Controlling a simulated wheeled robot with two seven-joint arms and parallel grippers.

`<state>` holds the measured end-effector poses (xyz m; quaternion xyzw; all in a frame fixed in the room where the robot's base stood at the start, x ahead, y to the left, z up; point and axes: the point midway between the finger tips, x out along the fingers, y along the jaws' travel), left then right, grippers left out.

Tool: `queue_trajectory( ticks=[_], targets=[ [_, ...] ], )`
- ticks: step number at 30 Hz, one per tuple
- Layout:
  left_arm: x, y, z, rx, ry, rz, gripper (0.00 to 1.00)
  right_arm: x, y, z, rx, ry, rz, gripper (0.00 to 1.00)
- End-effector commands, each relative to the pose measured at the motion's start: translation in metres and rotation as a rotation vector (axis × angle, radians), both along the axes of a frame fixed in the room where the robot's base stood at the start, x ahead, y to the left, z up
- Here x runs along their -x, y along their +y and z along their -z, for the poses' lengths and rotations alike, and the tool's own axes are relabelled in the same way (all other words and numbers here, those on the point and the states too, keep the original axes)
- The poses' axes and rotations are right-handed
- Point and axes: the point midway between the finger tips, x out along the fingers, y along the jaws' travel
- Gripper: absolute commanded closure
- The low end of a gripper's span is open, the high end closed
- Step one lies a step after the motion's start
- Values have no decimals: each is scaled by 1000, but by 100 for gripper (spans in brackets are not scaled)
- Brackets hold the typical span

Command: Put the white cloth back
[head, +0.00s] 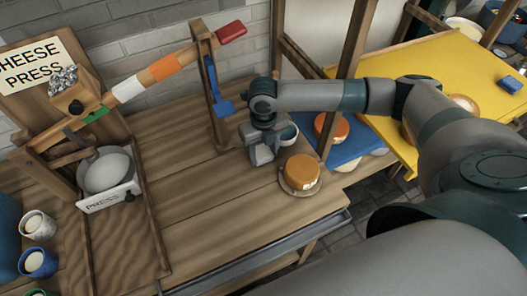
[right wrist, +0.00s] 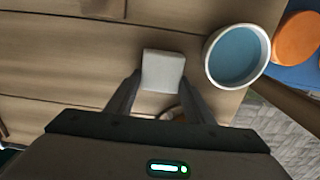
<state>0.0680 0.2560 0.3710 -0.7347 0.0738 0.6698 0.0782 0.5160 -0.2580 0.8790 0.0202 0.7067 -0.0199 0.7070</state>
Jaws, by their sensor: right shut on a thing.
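My right gripper (head: 263,152) is over the wooden workbench, left of a cheese wheel. In the right wrist view the gripper (right wrist: 160,95) is shut on the white cloth (right wrist: 163,70), a small, pale, folded block between its fingertips. I cannot tell whether the cloth touches the bench. In the head view the cloth is not clearly told apart from the gripper. My left gripper is not in view.
A bowl with blue inside (right wrist: 237,55) stands right of the cloth. An orange cheese wheel (head: 300,171) sits near the bench's front edge. The cheese press (head: 105,170) stands left, its lever reaching toward a wooden upright. Blue (head: 350,147) and yellow (head: 465,75) shelves are right. The middle bench is clear.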

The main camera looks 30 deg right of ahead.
Motion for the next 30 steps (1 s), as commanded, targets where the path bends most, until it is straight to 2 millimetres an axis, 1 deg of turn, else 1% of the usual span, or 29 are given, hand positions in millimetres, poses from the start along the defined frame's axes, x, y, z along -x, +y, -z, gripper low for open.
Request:
queue_trajectory(
  ticks=[3, 4, 5, 6, 15, 20, 23, 26, 30],
  targets=[
    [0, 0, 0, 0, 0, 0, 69, 0, 0, 2, 0, 0, 0, 70],
    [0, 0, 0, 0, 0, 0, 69, 0, 0, 3, 0, 0, 0, 50],
    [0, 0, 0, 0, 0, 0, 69, 0, 0, 2, 0, 0, 0, 43],
    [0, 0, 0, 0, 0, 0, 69, 0, 0, 2, 0, 0, 0, 34],
    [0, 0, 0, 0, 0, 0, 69, 0, 0, 2, 0, 0, 0, 34],
    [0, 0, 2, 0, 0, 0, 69, 0, 0, -3, 0, -1, 0, 34],
    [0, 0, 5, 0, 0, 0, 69, -1, 0, -10, -1, -2, -1, 34],
    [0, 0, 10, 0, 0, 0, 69, -1, 0, -22, -2, -4, -1, 34],
    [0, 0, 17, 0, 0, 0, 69, -2, 0, -45, -2, -5, -1, 34]
  ],
)
